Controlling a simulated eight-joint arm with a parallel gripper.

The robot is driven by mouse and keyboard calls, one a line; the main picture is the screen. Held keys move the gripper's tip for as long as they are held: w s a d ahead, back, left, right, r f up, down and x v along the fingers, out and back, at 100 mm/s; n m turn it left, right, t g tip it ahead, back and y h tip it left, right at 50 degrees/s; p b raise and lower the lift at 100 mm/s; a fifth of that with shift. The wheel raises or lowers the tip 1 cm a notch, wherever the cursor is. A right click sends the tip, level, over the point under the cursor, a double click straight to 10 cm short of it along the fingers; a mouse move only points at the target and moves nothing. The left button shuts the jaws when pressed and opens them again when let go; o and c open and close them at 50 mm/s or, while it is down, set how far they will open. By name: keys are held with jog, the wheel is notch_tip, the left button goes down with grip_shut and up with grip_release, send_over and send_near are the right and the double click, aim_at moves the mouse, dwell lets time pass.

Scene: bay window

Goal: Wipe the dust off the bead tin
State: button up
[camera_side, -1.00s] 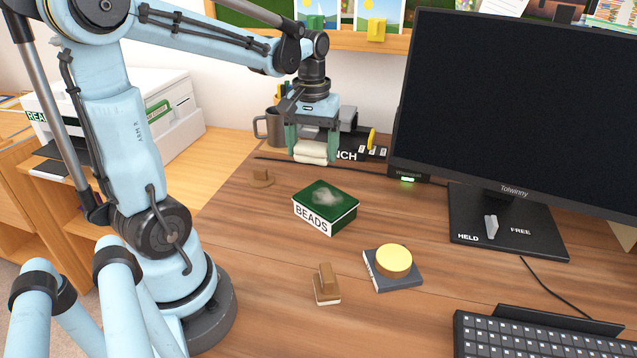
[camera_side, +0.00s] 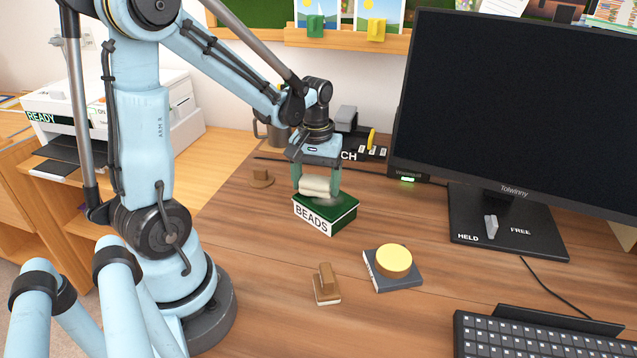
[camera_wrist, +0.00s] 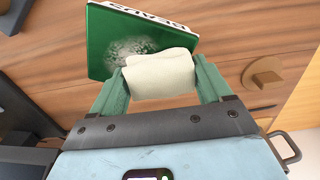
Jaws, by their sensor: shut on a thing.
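The bead tin (camera_side: 326,214) is a dark green box with a white "BEADS" label on its front, on the wooden desk. In the wrist view the tin's green lid (camera_wrist: 104,45) bears a patch of pale grey dust (camera_wrist: 130,52). My gripper (camera_side: 317,188) is shut on a rolled cream cloth (camera_side: 315,186), which also shows in the wrist view (camera_wrist: 160,74). The cloth is at the tin's lid, over its back left part, and covers part of the lid. I cannot tell for certain whether it touches.
A grey book with a yellow round thing (camera_side: 394,260) and a small wooden stamp (camera_side: 326,284) lie in front. A wooden knob piece (camera_side: 261,178) sits behind left. Desk around the tin is clear.

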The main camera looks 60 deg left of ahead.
aim_at(328, 186)
jog(key=d, duration=0.1)
jog(key=w+d, duration=0.1)
jog(key=d, duration=0.1)
jog(key=shift+d, duration=0.1)
jog(key=shift+w+d, duration=0.25)
jog(key=shift+d, duration=0.45)
jog(key=shift+w+d, duration=0.2)
jog(key=shift+d, duration=0.5)
jog(key=shift+r, duration=0.15)
jog(key=shift+s+a+f, duration=0.1)
jog(key=shift+s+a, duration=0.25)
jog(key=shift+a, duration=0.8)
jog(key=shift+s+a+f, duration=0.1)
jog(key=shift+s+a, duration=0.25)
jog(key=shift+a, duration=0.75)
jog(key=shift+s+a, duration=0.35)
jog(key=shift+a, duration=0.8)
notch_tip(328, 186, up, 2)
jog(key=shift+s+a+r, duration=0.1)
jog(key=shift+r, duration=3.05)
